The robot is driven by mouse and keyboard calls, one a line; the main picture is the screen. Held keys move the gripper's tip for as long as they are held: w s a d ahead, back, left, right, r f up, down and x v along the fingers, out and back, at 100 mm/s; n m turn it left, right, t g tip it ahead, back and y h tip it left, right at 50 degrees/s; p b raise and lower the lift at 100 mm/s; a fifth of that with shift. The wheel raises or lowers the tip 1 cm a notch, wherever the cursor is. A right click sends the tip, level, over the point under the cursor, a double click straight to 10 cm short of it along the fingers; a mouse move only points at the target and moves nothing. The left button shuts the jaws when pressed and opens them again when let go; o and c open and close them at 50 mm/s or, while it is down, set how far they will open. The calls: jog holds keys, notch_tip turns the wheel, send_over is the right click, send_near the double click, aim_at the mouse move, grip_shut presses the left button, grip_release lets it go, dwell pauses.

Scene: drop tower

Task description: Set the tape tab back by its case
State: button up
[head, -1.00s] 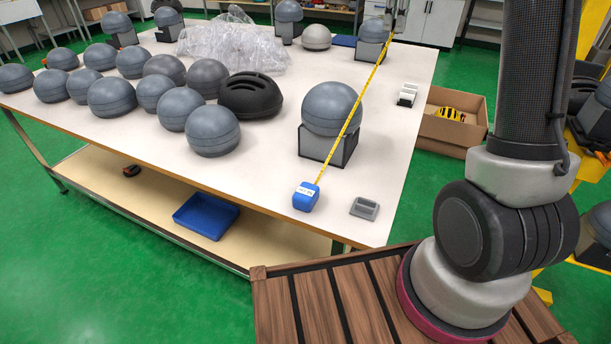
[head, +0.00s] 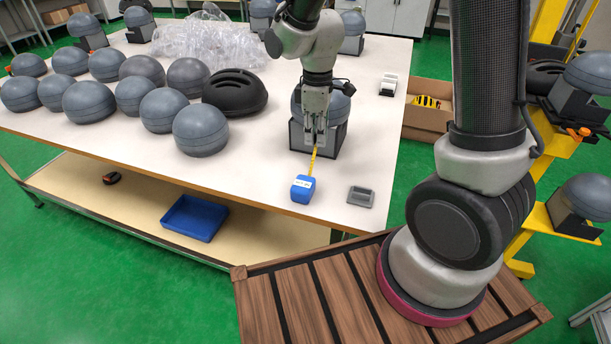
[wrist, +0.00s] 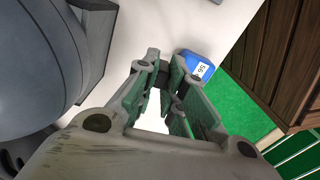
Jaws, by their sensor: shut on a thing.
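The blue tape case (head: 303,189) sits near the front edge of the white table; it also shows in the wrist view (wrist: 196,66), just beyond my fingertips. A short length of yellow tape (head: 313,158) runs from the case up to my gripper (head: 318,138). My gripper is low over the table, a short way behind the case, and shut on the tape's end tab.
A grey dome on a dark stand (head: 300,136) is right behind my gripper. A small grey tray (head: 360,196) lies right of the case. Several grey domes and a black helmet (head: 236,92) stand to the left. The table between helmet and case is clear.

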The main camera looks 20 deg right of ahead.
jog(key=shift+m, duration=0.7)
jog(key=f, duration=0.4)
jog(key=w+f, duration=0.1)
jog(key=f, duration=0.2)
jog(key=shift+a, duration=0.35)
jog(key=shift+f, duration=2.15)
jog(key=o, duration=0.7)
jog(key=shift+f, duration=0.1)
jog(key=shift+w, duration=0.1)
